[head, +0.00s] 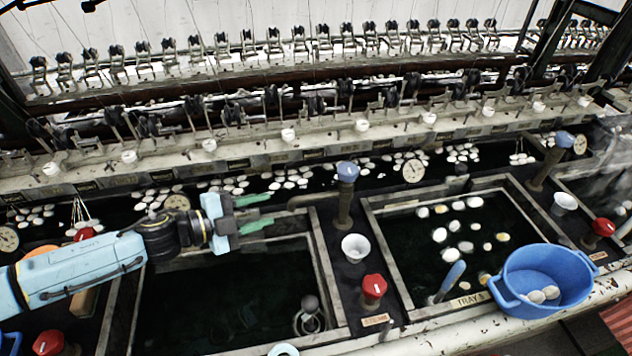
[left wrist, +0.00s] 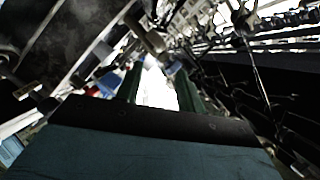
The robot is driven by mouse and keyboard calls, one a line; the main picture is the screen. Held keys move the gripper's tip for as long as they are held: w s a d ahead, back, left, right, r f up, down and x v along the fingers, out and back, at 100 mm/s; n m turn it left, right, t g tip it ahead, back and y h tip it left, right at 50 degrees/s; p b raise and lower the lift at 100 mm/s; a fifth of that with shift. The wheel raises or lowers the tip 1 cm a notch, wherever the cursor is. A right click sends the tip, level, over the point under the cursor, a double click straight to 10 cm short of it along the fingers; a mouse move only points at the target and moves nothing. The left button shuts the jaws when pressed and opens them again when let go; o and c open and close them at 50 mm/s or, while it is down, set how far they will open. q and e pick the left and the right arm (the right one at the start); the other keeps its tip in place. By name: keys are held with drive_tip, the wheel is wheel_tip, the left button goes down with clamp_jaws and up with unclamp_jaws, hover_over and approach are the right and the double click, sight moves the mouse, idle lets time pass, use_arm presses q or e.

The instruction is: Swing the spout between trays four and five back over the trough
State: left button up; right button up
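The spout (head: 312,199) is a grey pipe on a post with a blue knob (head: 347,171), standing on the divider between the dark tray on the left and tray five. Its arm points left, along the back edge of the left tray. My left gripper (head: 271,208) is just left of the spout's end, its green fingers apart and pointing at it. No contact shows. In the left wrist view the two fingers (left wrist: 160,88) are apart with only a bright gap between them. The trough (head: 285,180) with white cocoons runs behind the trays. My right gripper is out of view.
Tray five (head: 371,227) holds several floating cocoons. A white cup (head: 355,248) and a red knob (head: 373,288) stand on the divider. A blue basin (head: 548,280) sits at the front right. Another blue-knobbed post (head: 564,140) stands farther right.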

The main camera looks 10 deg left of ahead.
sight(304, 200)
use_arm(q)
drive_tip(key=x, duration=1.2)
drive_tip(key=shift+s+d+r, duration=0.15)
drive_tip(key=shift+s+d, duration=0.05)
drive_tip(key=shift+d, duration=0.15)
drive_tip(key=shift+w+d, duration=0.2)
drive_tip(key=shift+c, duration=0.5)
clamp_jaws()
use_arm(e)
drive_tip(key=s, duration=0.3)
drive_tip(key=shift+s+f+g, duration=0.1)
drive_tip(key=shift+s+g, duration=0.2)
